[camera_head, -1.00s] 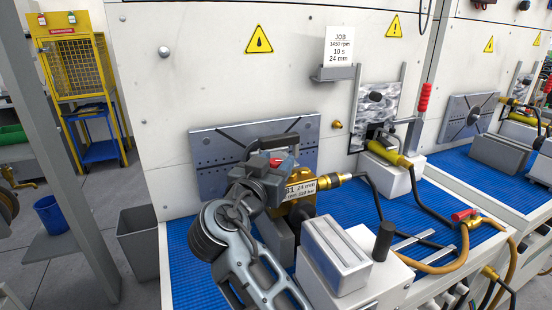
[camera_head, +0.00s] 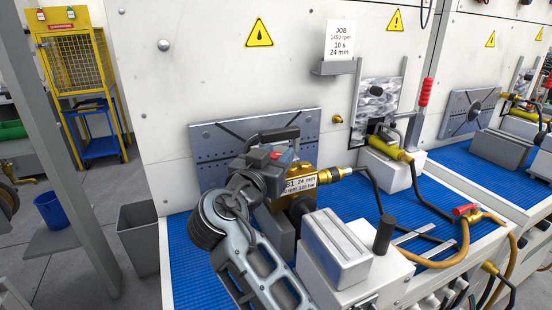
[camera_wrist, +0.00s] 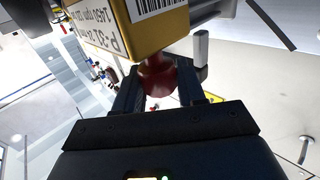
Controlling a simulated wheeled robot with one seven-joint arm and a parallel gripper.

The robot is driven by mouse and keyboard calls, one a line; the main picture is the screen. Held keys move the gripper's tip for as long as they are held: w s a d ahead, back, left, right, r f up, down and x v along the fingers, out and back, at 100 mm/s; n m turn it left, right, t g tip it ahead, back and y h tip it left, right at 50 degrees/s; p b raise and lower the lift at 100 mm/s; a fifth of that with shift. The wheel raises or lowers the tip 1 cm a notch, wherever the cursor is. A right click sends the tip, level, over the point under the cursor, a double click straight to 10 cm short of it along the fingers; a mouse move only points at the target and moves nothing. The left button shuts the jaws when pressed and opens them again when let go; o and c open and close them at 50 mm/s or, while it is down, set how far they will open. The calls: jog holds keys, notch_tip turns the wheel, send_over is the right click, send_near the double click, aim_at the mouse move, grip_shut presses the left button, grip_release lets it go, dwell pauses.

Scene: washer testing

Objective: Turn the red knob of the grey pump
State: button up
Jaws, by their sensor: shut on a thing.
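The red knob (camera_wrist: 158,76) sits on a brass-yellow block (camera_wrist: 150,28) with a white label and barcode in the wrist view. My gripper (camera_wrist: 160,88) has one dark finger on each side of the knob and is shut on it. In the head view my gripper (camera_head: 272,170) is at the labelled brass body (camera_head: 303,200), whose label reads 24 mm and 120 bar. A little red shows there; whether it is the knob I cannot tell. A grey part (camera_head: 281,232) is below the brass body. My wrist hides much of the pump.
A slotted grey plate (camera_head: 208,152) is on the white wall behind. A grey block on a white base (camera_head: 340,250) stands close to the right. The blue mat (camera_head: 185,262) is bare at left. A yellow-ended hose (camera_head: 385,148) and a red-handled valve (camera_head: 464,210) are farther right.

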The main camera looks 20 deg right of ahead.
jog(key=shift+f+b, duration=0.25)
jog(key=shift+b, duration=0.15)
jog(key=m+g+h+b, duration=0.2)
jog(key=b, duration=0.2)
jog(key=shift+f+g, duration=0.15)
jog(key=shift+g, duration=0.15)
jog(key=m+g+h+b, duration=0.1)
jog(key=m+g+b, duration=0.1)
jog(key=b, duration=0.1)
jog(key=shift+g, duration=0.3)
jog(key=m+g+b, duration=0.3)
jog(key=g+b, duration=0.1)
jog(key=m+g+h+b, duration=0.1)
jog(key=m+g+b, duration=0.2)
jog(key=g+b, duration=0.1)
jog(key=shift+g+h+b, duration=0.3)
jog(key=shift+g, duration=0.5)
jog(key=shift+r+m+g+b, duration=0.25)
jog(key=shift+m+g+b, duration=0.35)
jog(key=shift+g+b, duration=0.15)
jog(key=shift+s+r+g, duration=0.1)
jog(key=shift+g, duration=0.15)
jog(key=o, duration=0.7)
jog(key=b+v, duration=0.2)
jog(key=v, duration=0.6)
